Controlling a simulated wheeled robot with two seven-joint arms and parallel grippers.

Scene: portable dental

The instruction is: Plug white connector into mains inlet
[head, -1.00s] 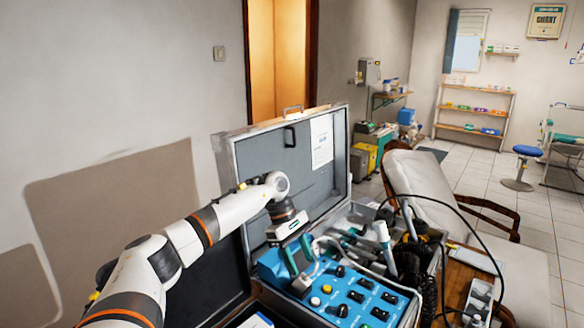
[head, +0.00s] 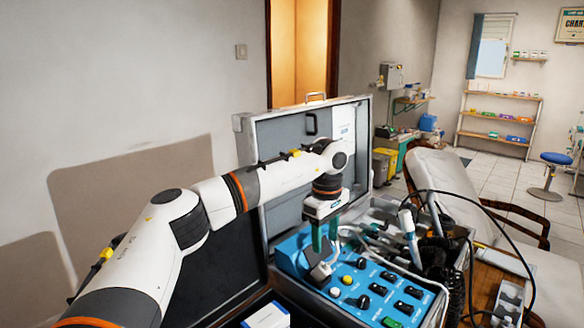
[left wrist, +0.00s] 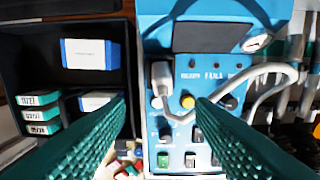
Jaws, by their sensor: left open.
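My left gripper (head: 325,240) points down over the blue control panel (head: 297,250) in the open case. Its green fingers are open, with nothing between them. The white connector (left wrist: 161,76) shows in the left wrist view just beyond the fingertips, over the blue panel, with its pale cable (left wrist: 288,76) curving right. In the head view the connector (head: 320,272) is close beside and below the fingertips; I cannot tell whether it touches them or the panel. I cannot make out the mains inlet for certain. My right gripper is not in view.
The panel carries several black switches, a yellow knob (left wrist: 188,101) and a green switch (head: 391,322). A black compartment with boxes (left wrist: 90,54) lies left of it. Hoses and handpieces (head: 407,232) crowd the right. The raised case lid (head: 283,150) stands behind.

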